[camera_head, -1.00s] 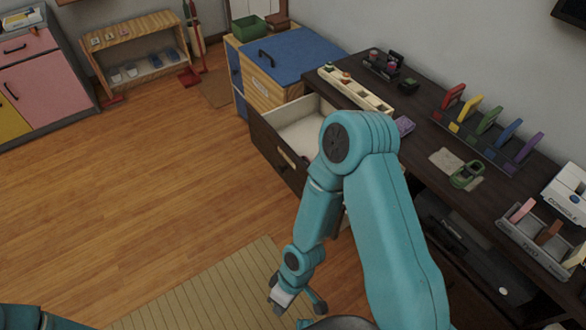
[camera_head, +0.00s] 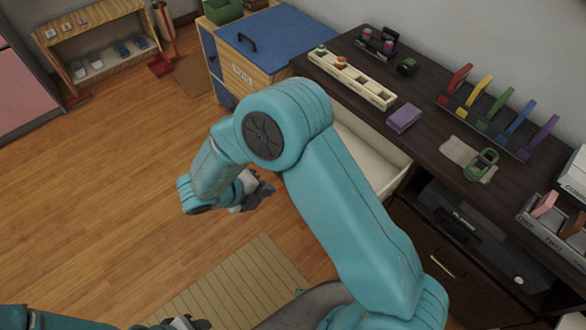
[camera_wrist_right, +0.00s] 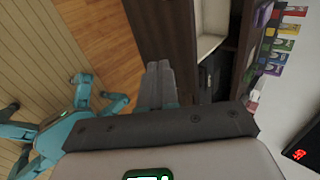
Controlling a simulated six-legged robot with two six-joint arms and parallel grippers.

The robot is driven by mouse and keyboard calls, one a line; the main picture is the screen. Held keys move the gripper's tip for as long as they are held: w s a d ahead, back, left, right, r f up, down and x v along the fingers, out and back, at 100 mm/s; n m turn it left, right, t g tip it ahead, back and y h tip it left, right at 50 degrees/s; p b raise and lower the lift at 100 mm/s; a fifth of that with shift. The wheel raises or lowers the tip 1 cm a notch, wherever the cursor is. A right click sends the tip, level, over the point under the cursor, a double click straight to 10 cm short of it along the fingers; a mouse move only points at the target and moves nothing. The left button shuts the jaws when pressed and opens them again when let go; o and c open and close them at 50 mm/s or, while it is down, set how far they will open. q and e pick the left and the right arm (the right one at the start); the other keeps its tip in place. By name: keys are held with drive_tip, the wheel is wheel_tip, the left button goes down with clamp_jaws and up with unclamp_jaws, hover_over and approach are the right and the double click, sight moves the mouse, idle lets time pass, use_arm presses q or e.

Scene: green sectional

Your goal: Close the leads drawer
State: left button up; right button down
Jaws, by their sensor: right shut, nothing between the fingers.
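The open drawer (camera_head: 372,150) sticks out from the dark desk in the head view. Its pale inside shows, but my right arm hides its front and any label. The drawer also shows in the right wrist view, with its pale inside (camera_wrist_right: 208,30) and its dark brown front (camera_wrist_right: 165,35). My right gripper (camera_head: 258,190) is in front of the drawer, to its left in the head view. In the right wrist view its fingers (camera_wrist_right: 160,85) are together, empty, and overlap the drawer front; contact cannot be told. My left gripper (camera_head: 188,323) shows only partly at the bottom edge.
The dark desk (camera_head: 430,90) carries a wooden tray (camera_head: 350,78), a purple block (camera_head: 404,118), and a row of coloured pieces. A blue-topped cabinet (camera_head: 270,45) stands beyond the drawer. Open wooden floor (camera_head: 120,190) and a striped mat (camera_head: 235,285) lie in front.

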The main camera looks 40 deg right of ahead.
drive_tip(key=w+d+f, duration=0.1)
drive_tip(key=d+f, duration=0.4)
drive_tip(key=d, duration=0.6)
drive_tip(key=shift+d+f+n, duration=0.15)
drive_tip(key=shift+f+n, duration=0.15)
drive_tip(key=shift+f, duration=0.05)
drive_tip(key=w+d, duration=0.2)
drive_tip(key=d, duration=2.1)
drive_tip(key=shift+b, duration=0.4)
